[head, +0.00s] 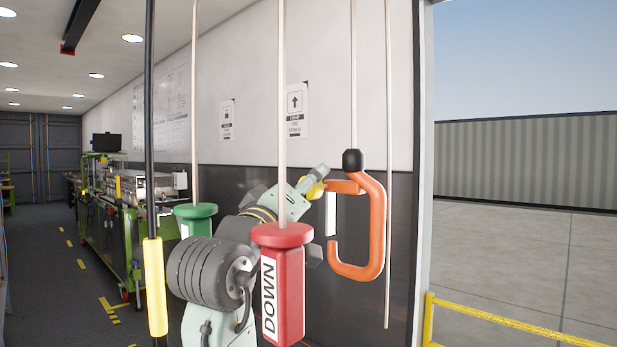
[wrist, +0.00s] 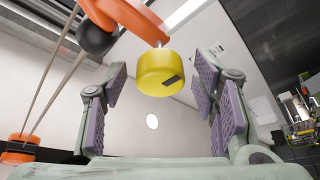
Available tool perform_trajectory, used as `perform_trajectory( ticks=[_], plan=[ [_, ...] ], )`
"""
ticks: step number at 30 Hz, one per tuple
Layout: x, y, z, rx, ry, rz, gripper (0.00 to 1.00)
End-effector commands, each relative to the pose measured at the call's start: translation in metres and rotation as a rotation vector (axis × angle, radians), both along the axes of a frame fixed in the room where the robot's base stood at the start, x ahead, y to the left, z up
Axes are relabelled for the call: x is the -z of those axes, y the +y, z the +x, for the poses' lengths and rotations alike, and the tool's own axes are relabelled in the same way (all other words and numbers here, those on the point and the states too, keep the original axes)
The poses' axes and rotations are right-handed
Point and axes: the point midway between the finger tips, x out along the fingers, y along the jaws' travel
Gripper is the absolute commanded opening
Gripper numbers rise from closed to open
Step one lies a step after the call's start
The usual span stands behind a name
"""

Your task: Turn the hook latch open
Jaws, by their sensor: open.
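The hook (head: 375,225) is a thick orange C shape that hangs under a black ball (head: 352,162) in the head view. A pale straight latch bar (head: 331,213) spans its left opening. A yellow knob (head: 312,188) is at the hook's upper left. In the wrist view the yellow knob (wrist: 158,72) hangs below the orange hook arm (wrist: 125,18), with a dark slot on its side. My gripper (wrist: 157,78) is open, with its purple-padded fingers on either side of the knob and gaps showing at both sides. In the head view my fingers are mostly hidden.
A red DOWN handle (head: 280,290) hangs in front of my arm, with a green handle (head: 196,219) behind it to the left. A black rod with a yellow grip (head: 154,288) hangs further left. Thin rods hang around the hook. A green workbench (head: 112,230) stands at the back left.

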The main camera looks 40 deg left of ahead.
Motion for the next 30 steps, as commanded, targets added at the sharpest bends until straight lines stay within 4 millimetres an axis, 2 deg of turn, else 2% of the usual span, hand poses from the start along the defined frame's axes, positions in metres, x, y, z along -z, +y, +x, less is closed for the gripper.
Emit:
perform_trajectory(
  ticks=[4, 12, 30],
  plan=[
    [-0.0023, 0.0025, 0.0079, -0.001, 0.001, 0.000, 0.54],
    [-0.0018, 0.0025, 0.0086, -0.001, 0.000, 0.001, 0.53],
    [-0.0016, 0.0028, 0.0084, -0.001, 0.000, 0.000, 0.13]
  ],
)
